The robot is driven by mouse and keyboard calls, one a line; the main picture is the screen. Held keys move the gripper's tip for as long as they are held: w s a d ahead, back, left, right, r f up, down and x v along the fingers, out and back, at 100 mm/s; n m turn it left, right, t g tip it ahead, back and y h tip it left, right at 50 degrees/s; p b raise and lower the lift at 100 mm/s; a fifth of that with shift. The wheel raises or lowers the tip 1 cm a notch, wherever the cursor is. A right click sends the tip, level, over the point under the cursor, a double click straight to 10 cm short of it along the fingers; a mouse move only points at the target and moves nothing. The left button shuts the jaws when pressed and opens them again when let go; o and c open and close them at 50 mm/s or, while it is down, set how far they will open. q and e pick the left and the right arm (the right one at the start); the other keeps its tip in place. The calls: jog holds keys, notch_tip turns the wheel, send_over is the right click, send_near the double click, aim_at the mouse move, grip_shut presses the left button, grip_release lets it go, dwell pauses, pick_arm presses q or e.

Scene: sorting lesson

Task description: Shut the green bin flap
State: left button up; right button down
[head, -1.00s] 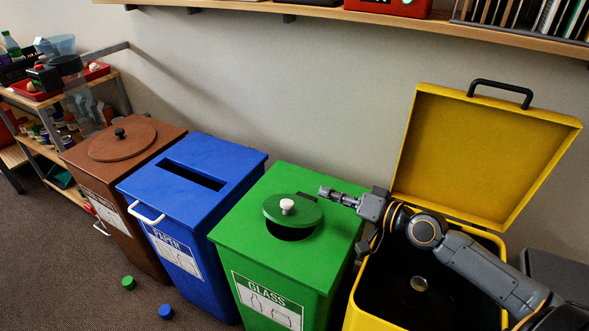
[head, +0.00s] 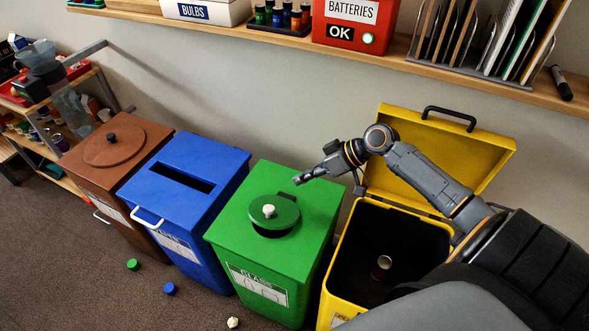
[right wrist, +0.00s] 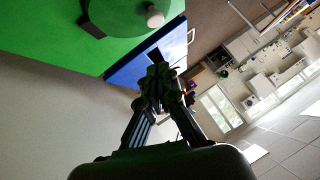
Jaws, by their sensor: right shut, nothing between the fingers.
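The green bin (head: 228,228) stands between the blue and yellow bins. Its flap (head: 287,206) is a round green disc with a white knob, raised at an angle over the round hole. A dark crescent of the hole shows under its front edge. The flap and knob also show at the top of the right wrist view (right wrist: 105,20). My right gripper (head: 297,181) is shut and empty, above the back of the green bin, behind the flap. It looks apart from the flap. It also shows in the right wrist view (right wrist: 157,60). My left gripper is out of view.
The yellow bin (head: 333,290) stands at right, its lid (head: 450,145) open behind my right arm. The blue bin (head: 190,158) and brown bin (head: 90,165) stand at left. A wall shelf (head: 400,75) runs above. Small caps (head: 133,264) lie on the floor.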

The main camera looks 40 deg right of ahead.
aim_at(268, 220)
jog(key=x, duration=0.3)
jog(key=s+p+x, duration=0.1)
jog(key=x, duration=0.3)
jog(key=f+p+x, duration=0.1)
jog(key=x, duration=0.2)
jog(key=shift+s+f, duration=0.1)
jog(key=shift+f, duration=0.15)
jog(key=shift+s+a+f, duration=0.1)
jog(key=shift+a+f, duration=0.05)
jog(key=shift+f, duration=0.35)
jog(key=shift+n+t+h, duration=0.5)
jog(key=shift+n+h, duration=0.1)
jog(key=shift+h, duration=0.3)
jog(key=a+f, duration=0.1)
jog(key=s+f, duration=0.1)
jog(key=a+f, duration=0.1)
jog(key=shift+s+a+f, duration=0.3)
jog(key=shift+f, duration=0.1)
jog(key=shift+s+a+f+b, duration=0.1)
jog(key=shift+a+f+b, duration=0.05)
jog(key=shift+f+b, duration=0.15)
jog(key=shift+r, duration=0.15)
